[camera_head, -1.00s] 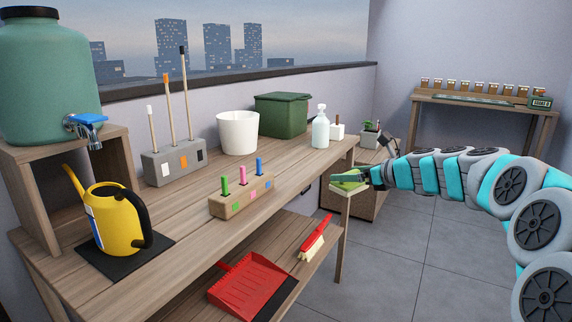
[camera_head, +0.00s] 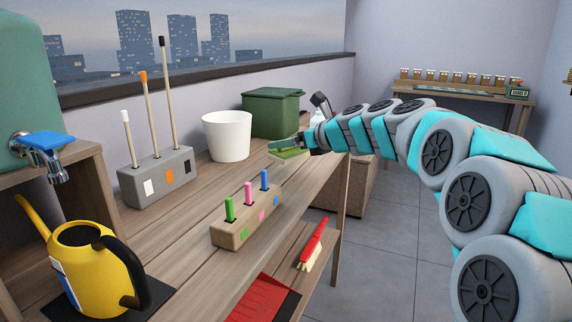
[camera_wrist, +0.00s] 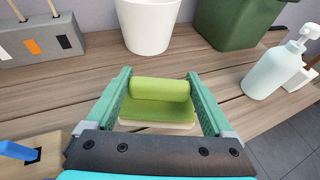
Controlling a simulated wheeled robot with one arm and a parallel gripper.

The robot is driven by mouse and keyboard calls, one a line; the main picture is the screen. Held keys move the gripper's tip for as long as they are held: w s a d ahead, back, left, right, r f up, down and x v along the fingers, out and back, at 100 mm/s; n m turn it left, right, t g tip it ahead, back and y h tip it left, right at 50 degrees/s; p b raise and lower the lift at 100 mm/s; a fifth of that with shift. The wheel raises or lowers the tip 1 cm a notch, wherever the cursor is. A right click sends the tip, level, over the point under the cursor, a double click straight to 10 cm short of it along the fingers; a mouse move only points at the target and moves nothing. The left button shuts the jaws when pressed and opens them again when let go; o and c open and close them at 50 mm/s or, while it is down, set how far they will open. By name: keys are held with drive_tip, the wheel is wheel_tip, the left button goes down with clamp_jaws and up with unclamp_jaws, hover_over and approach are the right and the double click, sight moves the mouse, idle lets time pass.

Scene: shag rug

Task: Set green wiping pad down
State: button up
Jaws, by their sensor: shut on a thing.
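The green wiping pad (camera_wrist: 158,108) has a rounded grip on top and a pale base layer. It sits between the two green fingers of my gripper (camera_wrist: 160,92) in the wrist view, and the fingers are shut on it. In the head view the pad (camera_head: 290,154) is over the wooden bench (camera_head: 190,199), near its right front edge, with my gripper (camera_head: 287,144) at it. I cannot tell whether the pad's underside touches the bench top.
Behind the pad stand a white bucket (camera_head: 227,137) and a green lidded bin (camera_head: 272,113). A soap bottle (camera_wrist: 277,68) is to the right. A wooden block with coloured pegs (camera_head: 246,220) is nearer me. Bare bench lies between the block and bucket.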

sight(289, 159)
drive_tip(key=shift+f+b, duration=0.35)
drive_tip(key=shift+f, duration=2.2)
drive_tip(key=shift+f, duration=0.1)
drive_tip(key=o, duration=1.1)
drive_tip(key=v, duration=1.2)
